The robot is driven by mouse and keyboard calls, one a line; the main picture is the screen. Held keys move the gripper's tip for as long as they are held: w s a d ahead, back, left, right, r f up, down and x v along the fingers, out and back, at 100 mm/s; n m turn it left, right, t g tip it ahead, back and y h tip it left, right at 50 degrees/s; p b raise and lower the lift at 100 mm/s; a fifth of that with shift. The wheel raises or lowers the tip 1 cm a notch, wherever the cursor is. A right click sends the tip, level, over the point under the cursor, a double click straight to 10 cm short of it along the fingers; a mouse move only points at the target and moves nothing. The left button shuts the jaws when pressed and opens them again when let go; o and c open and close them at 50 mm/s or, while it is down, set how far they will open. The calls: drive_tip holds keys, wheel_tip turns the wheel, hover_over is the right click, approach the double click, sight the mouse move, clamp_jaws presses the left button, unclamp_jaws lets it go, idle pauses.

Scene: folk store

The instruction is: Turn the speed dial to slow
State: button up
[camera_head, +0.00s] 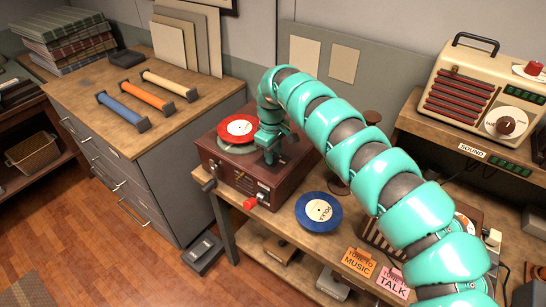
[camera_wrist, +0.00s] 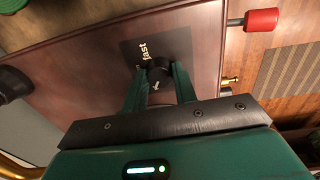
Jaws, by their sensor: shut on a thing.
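The dial sits on a dark plate (camera_wrist: 178,48) marked "fast" on one side. Another small label sits between the fingers and is hard to read. I cannot tell which way the dial points.
A red-knobbed crank (camera_head: 250,204) sticks out of the player's front; the red knob (camera_wrist: 262,20) also shows in the wrist view. A loose blue record (camera_head: 319,212) lies to the player's right. A cream radio (camera_head: 480,95) stands on the shelf at right.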

drive_tip(key=shift+n+b, duration=0.3)
drive_tip(key=shift+n, duration=0.2)
drive_tip(key=o, duration=1)
drive_tip(key=shift+r, duration=0.1)
drive_tip(key=shift+r, duration=0.3)
drive_tip(key=shift+s+a+r, duration=0.1)
drive_tip(key=shift+s+r, duration=0.05)
drive_tip(key=shift+r, duration=4)
drive_tip(key=shift+s+a+r, duration=0.1)
drive_tip(key=shift+s+r, duration=0.05)
drive_tip(key=shift+r, duration=4)
